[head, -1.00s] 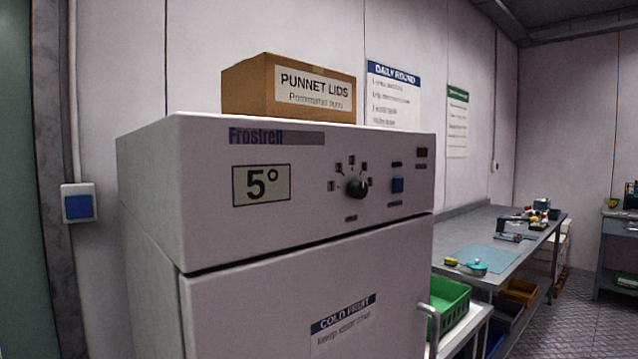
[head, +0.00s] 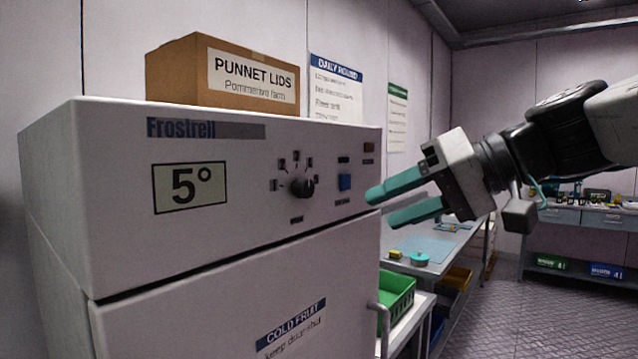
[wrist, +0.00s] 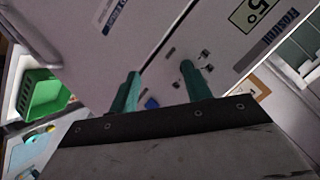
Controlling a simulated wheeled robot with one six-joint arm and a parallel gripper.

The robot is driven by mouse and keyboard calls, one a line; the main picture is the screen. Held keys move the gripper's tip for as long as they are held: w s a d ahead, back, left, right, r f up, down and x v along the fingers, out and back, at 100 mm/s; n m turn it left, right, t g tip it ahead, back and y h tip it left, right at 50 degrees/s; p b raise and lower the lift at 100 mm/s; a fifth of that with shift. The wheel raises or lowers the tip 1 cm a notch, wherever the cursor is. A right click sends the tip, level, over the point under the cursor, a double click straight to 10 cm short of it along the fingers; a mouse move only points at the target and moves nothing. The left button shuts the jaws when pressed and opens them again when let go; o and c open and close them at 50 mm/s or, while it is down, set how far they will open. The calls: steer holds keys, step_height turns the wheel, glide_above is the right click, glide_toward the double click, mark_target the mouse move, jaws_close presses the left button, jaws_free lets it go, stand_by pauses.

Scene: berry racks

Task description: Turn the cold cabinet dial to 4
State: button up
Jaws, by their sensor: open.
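The white cold cabinet (head: 110,230) stands at the left in the head view. Its black round dial (head: 301,187) sits on the top panel, with several small dark marks in an arc around it. The marks are too small to read. The display (head: 189,188) reads 5°; it also shows in the wrist view (wrist: 255,13). My gripper (head: 372,208) is open and empty, with two teal fingers apart, to the right of the dial and pointing left toward the panel. In the wrist view, a finger (wrist: 195,82) covers part of the dial area.
A blue button (head: 344,182) is right of the dial, near my fingertips. A cardboard box (head: 172,75) sits on top of the cabinet. A door handle (head: 383,320) projects below. A green crate (head: 398,303) and a grey workbench (head: 440,240) stand behind at right.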

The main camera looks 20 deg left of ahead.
steer(key=n+y, duration=0.1)
steer(key=y, duration=0.1)
glide_toward(311, 185)
steer(key=a, duration=0.2)
steer(key=x, duration=0.6)
steer(key=shift+w+a+f, duration=0.2)
steer(key=shift+f, duration=0.2)
steer(key=shift+c, duration=0.2)
steer(key=c, duration=0.9)
